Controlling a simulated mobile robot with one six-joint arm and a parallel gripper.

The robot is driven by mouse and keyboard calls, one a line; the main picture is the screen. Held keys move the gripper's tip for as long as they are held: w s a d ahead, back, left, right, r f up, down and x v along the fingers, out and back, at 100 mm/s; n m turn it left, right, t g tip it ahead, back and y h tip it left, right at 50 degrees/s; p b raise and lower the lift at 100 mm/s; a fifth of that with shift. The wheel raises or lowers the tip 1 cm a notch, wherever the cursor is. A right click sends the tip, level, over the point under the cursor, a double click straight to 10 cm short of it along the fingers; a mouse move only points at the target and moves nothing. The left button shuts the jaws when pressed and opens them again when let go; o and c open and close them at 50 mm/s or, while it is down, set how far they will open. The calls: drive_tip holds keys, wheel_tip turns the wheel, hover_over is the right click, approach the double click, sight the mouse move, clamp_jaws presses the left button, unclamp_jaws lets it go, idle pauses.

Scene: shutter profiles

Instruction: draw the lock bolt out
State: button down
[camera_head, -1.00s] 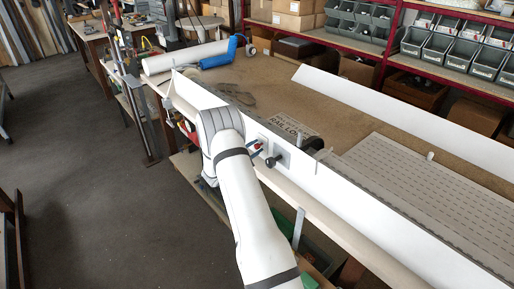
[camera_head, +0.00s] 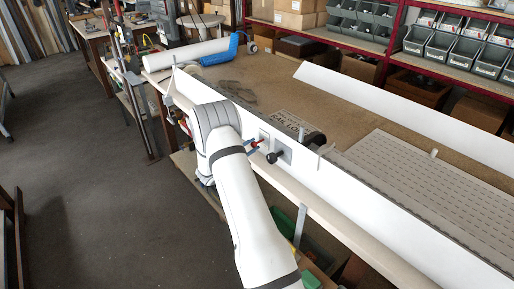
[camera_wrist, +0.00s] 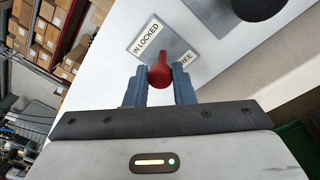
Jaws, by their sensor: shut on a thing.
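The lock bolt's red knob (camera_wrist: 160,72) sits between the two blue-grey fingers of my gripper (camera_wrist: 160,85) in the wrist view. The fingers are closed on it from both sides. Behind it is a metal plate (camera_wrist: 185,48) on the white profile, lettered "IN LOCKED" on the left and "FREE", partly hidden, on the right. In the head view my gripper (camera_head: 253,147) is at the face of the long white profile (camera_head: 345,197), with a little red showing. The bolt's shaft is mostly hidden, so how far it is drawn cannot be told.
A black knob (camera_head: 275,157) on a grey plate is just right of my gripper; it also shows in the wrist view (camera_wrist: 258,8). A perforated panel (camera_head: 430,185) and another white profile (camera_head: 405,115) lie on the bench (camera_head: 255,85). Shelves of bins stand behind.

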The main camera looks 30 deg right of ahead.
drive_tip(key=c, duration=1.4)
unclamp_jaws()
drive_tip(key=shift+a, duration=0.3)
drive_tip(key=shift+o, duration=0.8)
drive_tip(key=shift+d, duration=0.15)
drive_tip(key=b+v, duration=0.2)
drive_tip(key=v, duration=0.6)
drive_tip(key=shift+d, duration=0.1)
